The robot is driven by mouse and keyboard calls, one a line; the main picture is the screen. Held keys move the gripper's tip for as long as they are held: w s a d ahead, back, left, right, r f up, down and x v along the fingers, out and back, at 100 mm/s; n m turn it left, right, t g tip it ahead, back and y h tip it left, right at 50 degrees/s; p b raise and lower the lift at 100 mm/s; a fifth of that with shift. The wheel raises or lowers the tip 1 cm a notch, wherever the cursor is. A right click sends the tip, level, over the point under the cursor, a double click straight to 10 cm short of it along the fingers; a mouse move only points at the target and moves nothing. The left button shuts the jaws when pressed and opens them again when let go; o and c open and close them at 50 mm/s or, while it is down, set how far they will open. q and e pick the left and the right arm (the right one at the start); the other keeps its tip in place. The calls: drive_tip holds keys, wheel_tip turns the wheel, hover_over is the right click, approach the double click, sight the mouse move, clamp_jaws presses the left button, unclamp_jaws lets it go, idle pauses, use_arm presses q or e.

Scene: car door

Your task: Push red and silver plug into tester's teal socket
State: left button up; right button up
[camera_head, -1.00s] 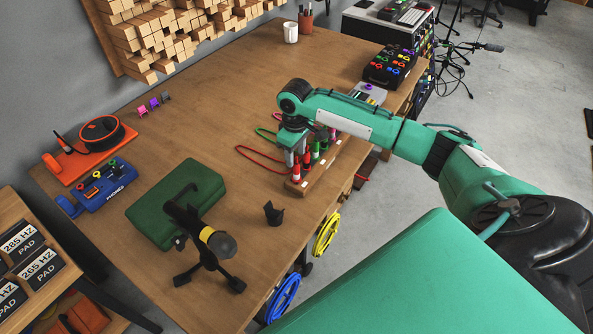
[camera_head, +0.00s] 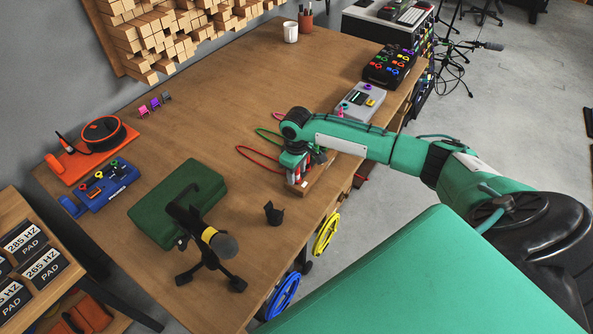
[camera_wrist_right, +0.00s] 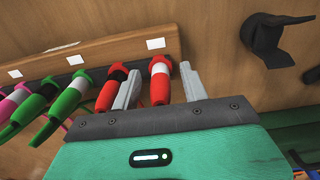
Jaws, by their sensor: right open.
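The plug rack (camera_head: 318,180) is a wooden strip near the bench's right edge. In the right wrist view the red and silver plug (camera_wrist_right: 160,84), red with a pale band, stands at the rack's end. My right gripper (camera_head: 294,172) is over that end, fingers down. In the wrist view its open fingers (camera_wrist_right: 160,72) are on either side of this plug, with no clear grip on it. A red and black plug (camera_wrist_right: 108,94) is just left of the left finger. My left gripper is not in view.
Green plugs (camera_wrist_right: 72,96) and a pink plug (camera_wrist_right: 17,100) fill the rack's other slots. A black holder (camera_head: 273,213) stands near the rack. The bench's middle is clear.

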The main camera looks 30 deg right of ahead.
drive_tip(key=shift+c, duration=0.5)
clamp_jaws()
wheel_tip(320, 180, up, 20)
drive_tip(key=b, duration=0.2)
drive_tip(key=shift+f, duration=0.1)
idle(0.4)
